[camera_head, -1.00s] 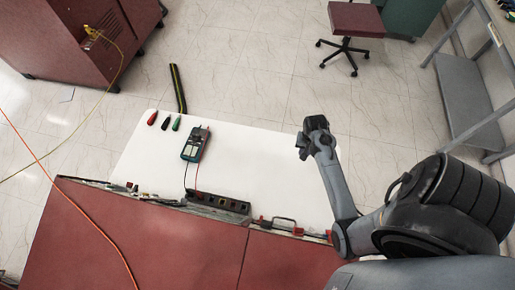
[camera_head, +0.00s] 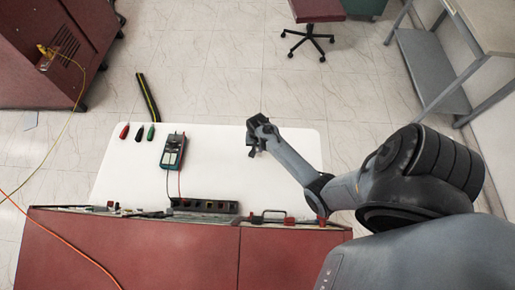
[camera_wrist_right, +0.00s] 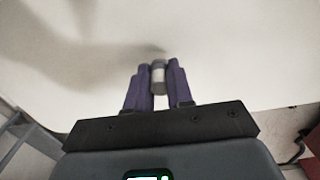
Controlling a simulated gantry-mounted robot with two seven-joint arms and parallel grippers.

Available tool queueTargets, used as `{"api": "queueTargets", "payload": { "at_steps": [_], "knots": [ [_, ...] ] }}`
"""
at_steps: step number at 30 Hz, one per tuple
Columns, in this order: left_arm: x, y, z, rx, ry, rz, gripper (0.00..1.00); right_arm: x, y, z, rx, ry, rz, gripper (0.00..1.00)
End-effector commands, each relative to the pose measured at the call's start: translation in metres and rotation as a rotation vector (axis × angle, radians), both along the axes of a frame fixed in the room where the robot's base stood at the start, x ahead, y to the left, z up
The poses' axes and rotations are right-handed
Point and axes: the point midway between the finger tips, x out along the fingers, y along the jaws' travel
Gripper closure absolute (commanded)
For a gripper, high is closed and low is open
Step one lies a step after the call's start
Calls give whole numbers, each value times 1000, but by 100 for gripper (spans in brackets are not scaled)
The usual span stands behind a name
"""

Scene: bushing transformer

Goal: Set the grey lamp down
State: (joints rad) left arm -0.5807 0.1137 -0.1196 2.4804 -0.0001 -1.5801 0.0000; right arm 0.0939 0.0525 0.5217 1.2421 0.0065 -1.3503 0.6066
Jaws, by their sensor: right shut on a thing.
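The grey lamp (camera_wrist_right: 158,76) is a small grey cylinder with a pale band, seen in the right wrist view. My right gripper (camera_wrist_right: 159,68) is shut on it, with a purple finger on each side. A pale surface lies beyond the lamp, and a shadow falls close to its tip; I cannot tell whether it touches. In the head view my right gripper (camera_head: 252,143) is over the right half of the white tabletop (camera_head: 225,165). The lamp cannot be made out there. My left gripper is not in view.
A multimeter (camera_head: 173,151) with leads and several screwdrivers (camera_head: 138,133) lie on the left of the tabletop. A dark socket strip (camera_head: 205,205) and a red-ended handle (camera_head: 265,217) are along the near edge. The tabletop around my right gripper is clear.

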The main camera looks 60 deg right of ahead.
Motion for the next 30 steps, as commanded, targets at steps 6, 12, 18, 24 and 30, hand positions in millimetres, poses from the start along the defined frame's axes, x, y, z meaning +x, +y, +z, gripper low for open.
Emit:
{"api": "queueTargets", "payload": {
  "at_steps": [6,12,18,24,30],
  "knots": [
    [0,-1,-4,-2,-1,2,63,0,-1,-20,0,-1,1,100],
    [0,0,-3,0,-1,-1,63,0,0,-20,0,-1,0,100],
    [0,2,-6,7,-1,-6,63,0,0,-24,0,-1,0,100],
    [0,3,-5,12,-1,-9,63,0,0,-23,0,-1,0,53],
    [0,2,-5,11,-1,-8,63,0,0,-23,0,-1,0,53]
  ]
}}
